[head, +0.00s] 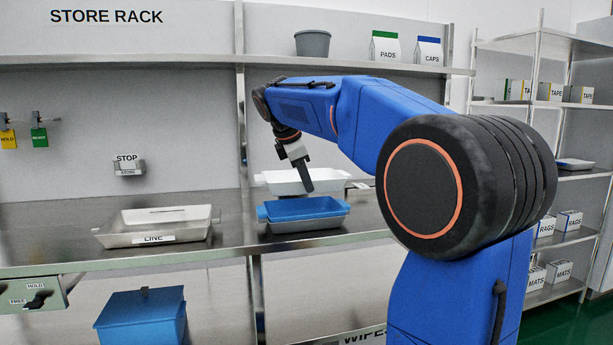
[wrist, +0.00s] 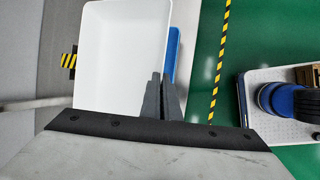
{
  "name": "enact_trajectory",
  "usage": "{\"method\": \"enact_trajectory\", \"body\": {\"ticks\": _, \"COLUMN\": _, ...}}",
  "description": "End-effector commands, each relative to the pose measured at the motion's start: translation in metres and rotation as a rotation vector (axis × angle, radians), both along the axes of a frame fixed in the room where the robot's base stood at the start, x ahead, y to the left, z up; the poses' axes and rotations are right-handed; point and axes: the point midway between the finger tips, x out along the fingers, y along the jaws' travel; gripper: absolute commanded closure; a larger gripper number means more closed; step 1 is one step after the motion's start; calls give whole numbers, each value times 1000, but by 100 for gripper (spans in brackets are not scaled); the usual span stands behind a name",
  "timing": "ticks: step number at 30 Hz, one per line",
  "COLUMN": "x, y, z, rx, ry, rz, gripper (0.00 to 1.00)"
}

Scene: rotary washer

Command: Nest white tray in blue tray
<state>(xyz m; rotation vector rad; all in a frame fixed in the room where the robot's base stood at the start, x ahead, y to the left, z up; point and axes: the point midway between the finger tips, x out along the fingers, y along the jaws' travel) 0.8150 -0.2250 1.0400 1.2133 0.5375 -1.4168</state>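The white tray (head: 277,186) is behind and above the blue tray in the head view, roughly level and apparently clear of it. It fills much of the wrist view (wrist: 122,50), empty inside. My gripper (head: 306,186) reaches down at its near wall. In the wrist view, the fingers (wrist: 161,92) are close together on the tray's right wall, seemingly closed on it. The blue tray (head: 300,209) sits in a grey metal tray (head: 308,226) on the bench. In the wrist view, only a strip of the blue tray (wrist: 173,55) shows past the white one.
A pale tray labelled LINE (head: 155,228) stands to the left on the steel bench (head: 235,237). The STOP holder (head: 129,166) is on the back wall. A shelf (head: 170,60) runs above. A blue bin (head: 142,317) is below the bench. Bench between the trays is clear.

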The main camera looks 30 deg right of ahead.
Motion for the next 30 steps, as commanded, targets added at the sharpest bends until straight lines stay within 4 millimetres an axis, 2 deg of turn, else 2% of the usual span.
{"method": "enact_trajectory", "body": {"ticks": 30, "x": 0, "y": 0, "z": -70, "rx": 0, "ry": 0, "rz": 0, "gripper": 100}}
